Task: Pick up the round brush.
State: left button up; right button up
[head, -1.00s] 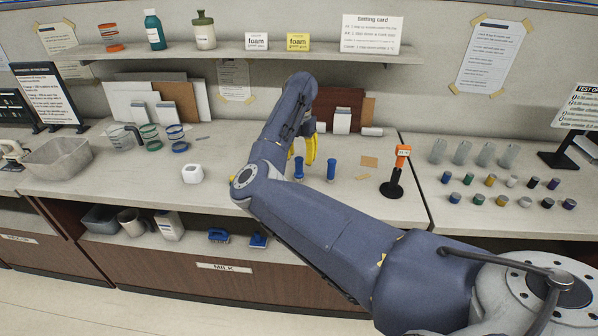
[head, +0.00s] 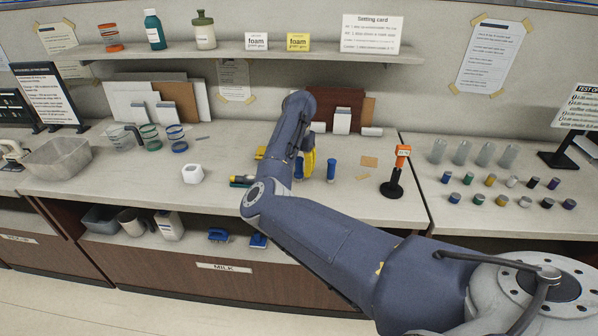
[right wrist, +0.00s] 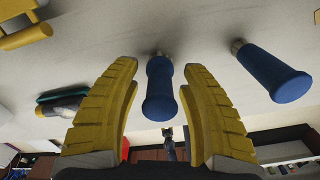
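Two upright blue handles stand on the counter, a left one (head: 299,168) and a right one (head: 331,169). Which belongs to the round brush I cannot tell; no bristles show. My right gripper (head: 308,162) is open, with yellow fingers partly hidden behind my forearm in the head view. In the right wrist view, one blue handle (right wrist: 160,90) lies between the open fingers (right wrist: 160,105), with a gap visible on each side. The other blue handle (right wrist: 272,75) is outside the fingers, to the right. My left gripper is not in view.
A teal, yellow and dark item (head: 240,181) and a yellow item (head: 260,153) lie left of my right gripper. Small canisters and clear cups fill the right counter.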

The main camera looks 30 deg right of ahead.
grip_shut()
jog(key=shift+r, duration=0.1)
dwell(0.4)
